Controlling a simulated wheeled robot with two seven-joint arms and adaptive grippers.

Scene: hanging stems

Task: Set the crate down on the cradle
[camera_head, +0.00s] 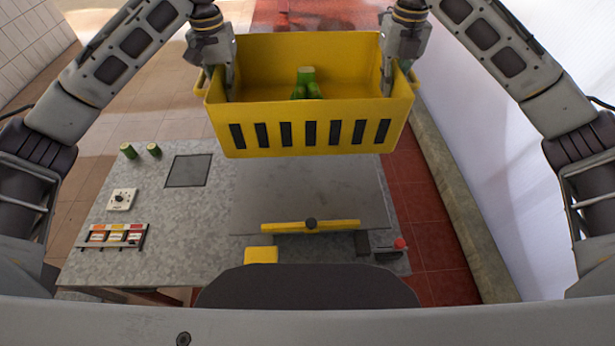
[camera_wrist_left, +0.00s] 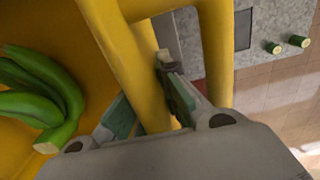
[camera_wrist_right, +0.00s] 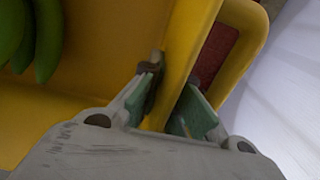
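The yellow crate (camera_head: 312,138) with dark slots in its front wall hangs above the table, roughly level. Green bananas (camera_head: 306,84) lie inside it and show in the left wrist view (camera_wrist_left: 40,95). My left gripper (camera_head: 226,92) is shut on the crate's left end wall, its fingers either side of the yellow rim (camera_wrist_left: 140,75). My right gripper (camera_head: 388,88) is shut on the right end wall (camera_wrist_right: 180,60) in the same way. Below the crate, a flat grey plate with a yellow bar (camera_head: 340,226) along its near edge looks like the cradle; the crate hides its far part.
The grey table (camera_head: 140,245) carries two green cylinders (camera_head: 128,151), a dark square plate (camera_head: 188,171), a white dial box (camera_head: 122,199) and a rack of coloured labels (camera_head: 112,236). A yellow block (camera_head: 261,255) and a red-knobbed device (camera_head: 398,245) sit near the front. A wall (camera_head: 480,150) stands at right.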

